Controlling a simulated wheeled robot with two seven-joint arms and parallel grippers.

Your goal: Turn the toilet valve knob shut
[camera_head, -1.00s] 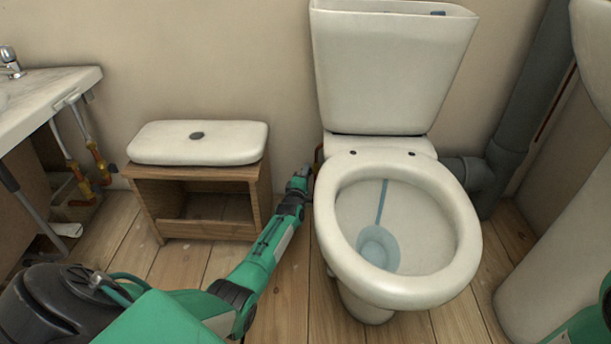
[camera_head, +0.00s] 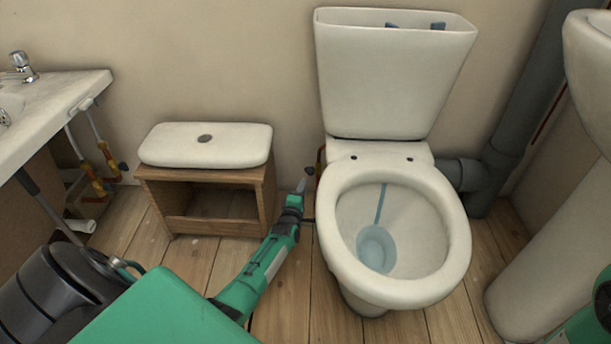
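The toilet (camera_head: 350,220) stands in the middle, its cistern (camera_head: 390,85) open at the top against the wall. A copper-coloured pipe (camera_head: 320,157) shows in the narrow gap at the left side of the toilet, near the wall. I cannot make out the valve knob clearly; it is small and close to my gripper. My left arm reaches in from the lower left, and my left gripper (camera_head: 306,177) is at this gap, beside the pipe. Its fingers are too small to tell whether they are open or shut. My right gripper is out of view.
A wooden cabinet (camera_head: 151,205) with the cistern lid (camera_head: 235,150) on top stands left of the gap. A sink (camera_head: 60,105) with pipes is at the far left. A grey waste pipe (camera_head: 515,120) and a white basin pedestal (camera_head: 545,265) are at the right.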

